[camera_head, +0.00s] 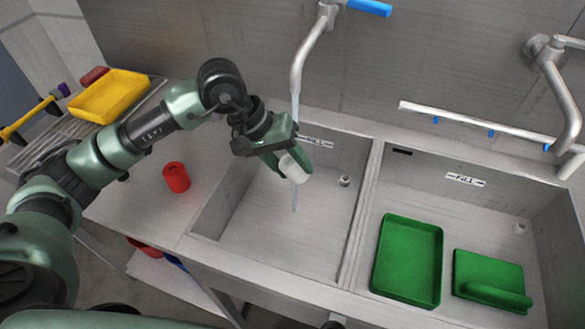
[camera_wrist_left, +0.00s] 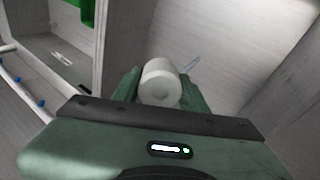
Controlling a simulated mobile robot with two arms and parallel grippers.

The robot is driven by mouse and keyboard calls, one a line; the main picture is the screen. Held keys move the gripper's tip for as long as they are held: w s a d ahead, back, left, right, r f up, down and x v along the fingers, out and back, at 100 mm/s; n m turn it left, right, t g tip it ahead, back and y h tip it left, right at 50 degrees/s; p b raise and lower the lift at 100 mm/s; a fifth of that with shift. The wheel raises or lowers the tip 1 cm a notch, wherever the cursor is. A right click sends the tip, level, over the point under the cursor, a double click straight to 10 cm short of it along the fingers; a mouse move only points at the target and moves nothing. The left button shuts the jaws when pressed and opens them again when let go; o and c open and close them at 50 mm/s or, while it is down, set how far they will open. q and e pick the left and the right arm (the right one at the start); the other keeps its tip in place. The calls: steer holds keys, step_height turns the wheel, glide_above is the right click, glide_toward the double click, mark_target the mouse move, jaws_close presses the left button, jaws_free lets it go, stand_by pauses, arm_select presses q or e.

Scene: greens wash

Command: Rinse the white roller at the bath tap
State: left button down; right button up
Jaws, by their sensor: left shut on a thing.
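The white roller (camera_head: 293,167) is held by my left gripper (camera_head: 286,163) over the left basin (camera_head: 250,215), below its rim level or near it. My left gripper is shut on the roller, which also shows between the green fingers in the left wrist view (camera_wrist_left: 161,82). The bath tap (camera_head: 297,70) hangs above, with a blue lever (camera_head: 370,7). A thin stream runs from the spout down behind my gripper and shows again below the roller. I cannot tell how much of the roller it wets. My right gripper is out of view.
A red cup (camera_head: 176,177) stands on the counter left of the basin. The right basin holds a green tray (camera_head: 408,260) and a green block-like item (camera_head: 490,280). A yellow tray (camera_head: 110,95) lies on the rack at left. A white rail (camera_head: 470,125) crosses behind the right basin.

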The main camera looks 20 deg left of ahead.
arm_select(q)
steer(key=shift+a, duration=0.2)
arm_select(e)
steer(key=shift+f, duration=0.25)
